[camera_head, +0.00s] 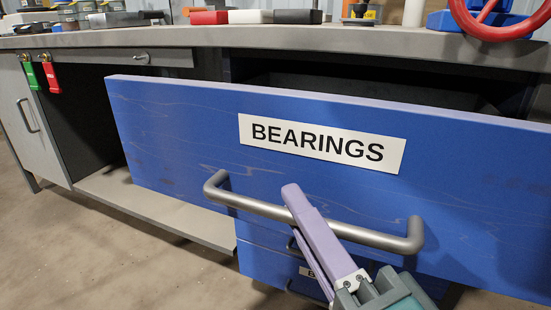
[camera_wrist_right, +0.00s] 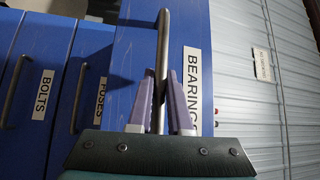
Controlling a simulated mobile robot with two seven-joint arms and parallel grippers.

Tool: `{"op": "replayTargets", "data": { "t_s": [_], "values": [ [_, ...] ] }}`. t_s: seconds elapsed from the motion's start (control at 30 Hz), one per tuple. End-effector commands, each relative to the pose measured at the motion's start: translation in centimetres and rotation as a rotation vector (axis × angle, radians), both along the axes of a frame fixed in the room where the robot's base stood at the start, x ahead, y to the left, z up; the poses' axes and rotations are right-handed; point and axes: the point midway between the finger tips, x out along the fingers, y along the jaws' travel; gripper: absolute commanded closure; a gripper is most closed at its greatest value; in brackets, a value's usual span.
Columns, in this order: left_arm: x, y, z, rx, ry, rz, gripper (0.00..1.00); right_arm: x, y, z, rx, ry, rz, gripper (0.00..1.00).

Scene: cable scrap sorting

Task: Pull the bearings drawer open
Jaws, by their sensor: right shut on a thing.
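The bearings drawer (camera_head: 180,130) has a wide blue front with a white BEARINGS label (camera_head: 322,144). Its front stands forward of the bench, with a dark space behind its top edge. Its grey bar handle (camera_head: 250,205) runs across below the label. The drawer's inside is hidden. My left gripper is not in view.
Lower blue drawers (camera_head: 262,262) sit beneath; the right wrist view shows their FUSES (camera_wrist_right: 102,98) and BOLTS (camera_wrist_right: 42,95) labels. The benchtop (camera_head: 260,38) above holds bins and a red ring (camera_head: 500,25). Green (camera_head: 30,75) and red (camera_head: 51,75) tags hang at left. The floor (camera_head: 60,245) at left is clear.

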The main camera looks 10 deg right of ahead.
Motion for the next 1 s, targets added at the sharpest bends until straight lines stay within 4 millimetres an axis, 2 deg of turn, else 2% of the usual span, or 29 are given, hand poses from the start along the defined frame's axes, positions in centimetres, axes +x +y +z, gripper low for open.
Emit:
{"op": "replayTargets", "data": {
  "t_s": [0.2,0.4,0.6,0.97,1.0],
  "values": [
    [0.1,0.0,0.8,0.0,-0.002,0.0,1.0,-3.7,2.5,0.2,0.002,-0.001,-0.001,1.0],
    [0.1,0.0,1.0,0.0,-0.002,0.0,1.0,-5.8,3.9,0.2,0.002,-0.003,0.001,1.0],
    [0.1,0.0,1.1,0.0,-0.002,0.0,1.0,-6.6,4.5,0.1,0.001,-0.004,-0.001,1.0],
    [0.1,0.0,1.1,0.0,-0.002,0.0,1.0,-6.7,4.6,0.1,-0.001,-0.004,-0.001,1.0],
    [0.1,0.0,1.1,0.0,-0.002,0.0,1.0,-6.7,4.6,0.1,-0.001,-0.004,-0.001,0.8]
  ]
}}
